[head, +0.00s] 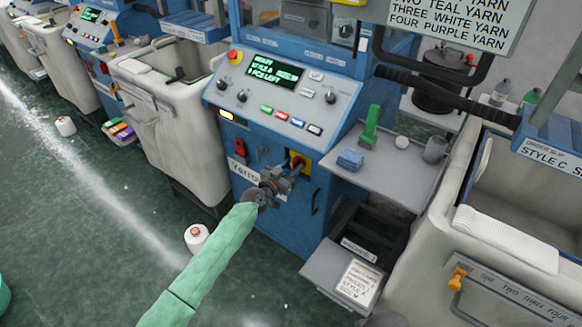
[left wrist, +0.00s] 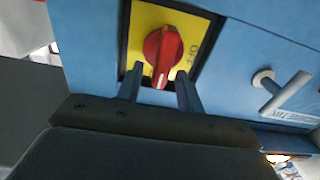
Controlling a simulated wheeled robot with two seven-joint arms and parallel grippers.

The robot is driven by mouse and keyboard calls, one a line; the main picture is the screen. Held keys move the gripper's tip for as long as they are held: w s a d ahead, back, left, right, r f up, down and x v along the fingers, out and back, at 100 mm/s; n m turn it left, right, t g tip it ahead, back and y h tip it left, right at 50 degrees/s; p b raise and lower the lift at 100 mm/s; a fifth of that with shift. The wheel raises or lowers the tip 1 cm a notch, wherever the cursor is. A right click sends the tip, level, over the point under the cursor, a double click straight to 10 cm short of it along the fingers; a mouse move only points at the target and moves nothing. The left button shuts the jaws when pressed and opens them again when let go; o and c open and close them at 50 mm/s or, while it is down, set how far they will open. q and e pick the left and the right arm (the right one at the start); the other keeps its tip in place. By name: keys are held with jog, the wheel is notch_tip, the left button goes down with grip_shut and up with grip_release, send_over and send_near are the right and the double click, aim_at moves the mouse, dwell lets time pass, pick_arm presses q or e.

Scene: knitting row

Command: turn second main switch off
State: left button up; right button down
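The main switch is a red rotary knob (left wrist: 163,52) on a yellow plate (left wrist: 143,28), set in the blue front of the middle machine (head: 267,215). In the head view the yellow plate (head: 299,160) is partly hidden behind my left gripper (head: 293,172). In the left wrist view my left gripper (left wrist: 160,88) is open. Its two fingers stand apart on either side of the knob's lower end, and I cannot tell whether they touch it. The knob's grip points down towards the gripper in that view.
A sloped panel (head: 340,117) with a lit green screen (head: 275,72) is above the switch. A grey shelf (head: 390,175) juts out to the right. Bins (head: 175,110) stand beside the machine. A white yarn cone (head: 197,238) is on the floor.

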pick_arm(q)
grip_shut()
pick_arm(e)
jog(key=shift+w+f, duration=0.1)
jog(key=shift+w, duration=0.05)
pick_arm(q)
jog(key=shift+w+a+f+n+b, duration=0.25)
jog(key=shift+n+b, duration=0.35)
jog(key=shift+n, duration=2.4)
jog(key=shift+w+a+f+n+b, duration=0.15)
jog(key=shift+a+f+n+b, duration=0.35)
jog(key=shift+n, duration=2.5)
jog(key=shift+w+a+f+n+b, duration=0.15)
jog(key=shift+n+b, duration=0.55)
jog(key=shift+n, duration=2.3)
pick_arm(e)
jog(key=w+a+f+t+y, duration=0.1)
jog(key=w+a+f, duration=0.1)
jog(key=a+f, duration=0.2)
jog(key=shift+a+f+n, duration=0.3)
jog(key=shift+f, duration=0.3)
